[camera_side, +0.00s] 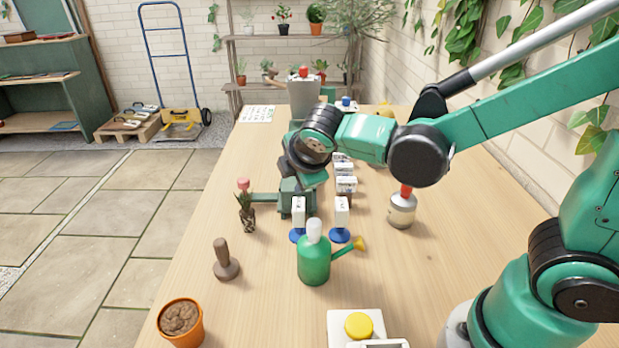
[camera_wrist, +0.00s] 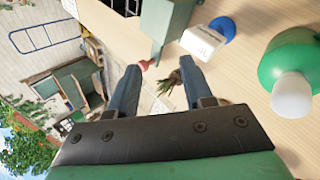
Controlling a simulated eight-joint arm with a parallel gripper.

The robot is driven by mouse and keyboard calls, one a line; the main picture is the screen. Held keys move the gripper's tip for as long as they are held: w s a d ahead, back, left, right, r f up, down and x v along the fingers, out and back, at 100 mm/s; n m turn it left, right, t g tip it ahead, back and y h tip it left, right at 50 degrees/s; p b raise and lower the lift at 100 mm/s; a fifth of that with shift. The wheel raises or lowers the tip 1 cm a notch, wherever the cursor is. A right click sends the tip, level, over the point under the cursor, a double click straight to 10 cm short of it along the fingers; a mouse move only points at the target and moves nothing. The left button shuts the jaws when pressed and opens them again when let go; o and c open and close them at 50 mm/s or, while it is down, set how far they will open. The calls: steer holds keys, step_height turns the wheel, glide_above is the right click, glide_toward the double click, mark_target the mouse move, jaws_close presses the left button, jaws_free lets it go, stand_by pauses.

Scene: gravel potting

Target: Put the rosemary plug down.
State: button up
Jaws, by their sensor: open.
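My gripper (camera_side: 266,197) is over the table's left part and reaches left in the side view. The rosemary plug (camera_side: 246,219), with green leaves and a dark root ball, is upright at its end. It appears to stand on the table, but its contact underneath is not clear. In the wrist view my gripper (camera_wrist: 158,70) is open. The plug's leaves (camera_wrist: 168,86) show between the fingers, nearer the right one, which partly covers the plug. A pink tip (camera_wrist: 144,65) also shows between the fingers.
A green watering can (camera_side: 314,262) and two white tags on blue bases (camera_side: 341,214) stand close by. A brown dibber (camera_side: 226,262) and a soil-filled terracotta pot (camera_side: 182,322) are nearer the camera. A red-topped jar (camera_side: 402,211) is to the right. Bare table lies around the dibber.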

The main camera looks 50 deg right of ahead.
mark_target(245, 200)
steer(key=w+a+f+n+t+h, duration=0.1)
steer(key=w+a+n, duration=0.1)
steer(key=n, duration=0.2)
steer(key=w+a+f+n+t+h, duration=0.1)
steer(key=a+f+n, duration=0.1)
steer(key=n, duration=0.2)
steer(key=w+a+f+n+h, duration=0.1)
steer(key=w+f+n, duration=0.1)
steer(key=n, duration=0.2)
steer(key=shift+w+a+n+t, duration=0.35)
steer(key=shift+a+n+t, duration=0.05)
steer(key=shift+w+a+f+n, duration=0.1)
steer(key=shift+a+f+n, duration=0.35)
steer(key=shift+n, duration=0.45)
steer(key=shift+w+d+f, duration=0.15)
steer(key=shift+x, duration=2.6)
jaws_close()
